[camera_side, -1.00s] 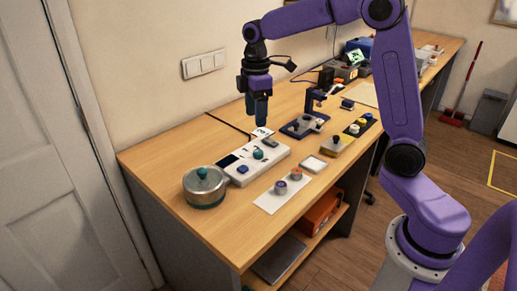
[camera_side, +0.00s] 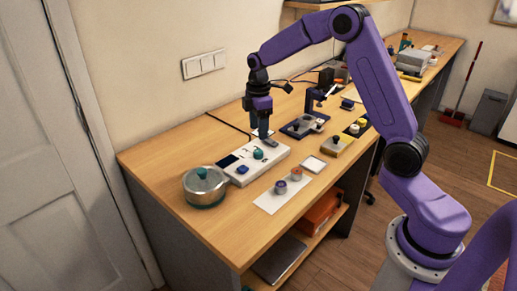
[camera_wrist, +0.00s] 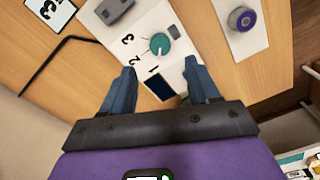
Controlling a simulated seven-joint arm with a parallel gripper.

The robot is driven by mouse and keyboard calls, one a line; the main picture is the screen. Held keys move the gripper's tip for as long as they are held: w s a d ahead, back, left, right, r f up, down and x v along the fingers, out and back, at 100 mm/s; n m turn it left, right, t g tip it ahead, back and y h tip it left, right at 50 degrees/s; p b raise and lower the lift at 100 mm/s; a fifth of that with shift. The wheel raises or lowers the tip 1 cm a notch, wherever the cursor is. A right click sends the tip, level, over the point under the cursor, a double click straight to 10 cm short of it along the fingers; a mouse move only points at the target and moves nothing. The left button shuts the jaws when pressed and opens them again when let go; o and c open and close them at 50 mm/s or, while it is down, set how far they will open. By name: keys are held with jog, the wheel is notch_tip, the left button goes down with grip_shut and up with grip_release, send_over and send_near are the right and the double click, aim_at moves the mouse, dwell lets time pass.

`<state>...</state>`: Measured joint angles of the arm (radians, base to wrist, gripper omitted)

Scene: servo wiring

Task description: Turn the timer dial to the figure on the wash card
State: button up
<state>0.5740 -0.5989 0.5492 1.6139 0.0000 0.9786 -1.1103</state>
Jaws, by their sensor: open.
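The white timer panel (camera_side: 247,177) lies on the desk with a teal dial (camera_side: 258,154) on top. In the wrist view the dial (camera_wrist: 160,44) has a pale mark and the figures 1, 2 and 3 beside it; exactly where the mark points is hard to tell. The wash card (camera_wrist: 50,12) is cut off at the upper left of the wrist view; its black figure looks like a 3. My gripper (camera_side: 263,132) is open and empty, low over the panel's back part. Its fingers (camera_wrist: 160,90) stand apart, clear of the dial, with a dark display between them in the picture.
A lidded pot (camera_side: 205,186) stands left of the panel. A white mat (camera_side: 268,203) with two round knobs lies in front. A grey bar (camera_side: 271,143) is on the panel's right end. A small wooden block (camera_side: 335,150) and dark trays are farther right.

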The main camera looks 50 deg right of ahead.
aim_at(258, 151)
notch_tip(258, 151, down, 8)
jog(key=shift+f, duration=0.2)
jog(key=shift+c, duration=0.2)
jog(key=c, duration=1)
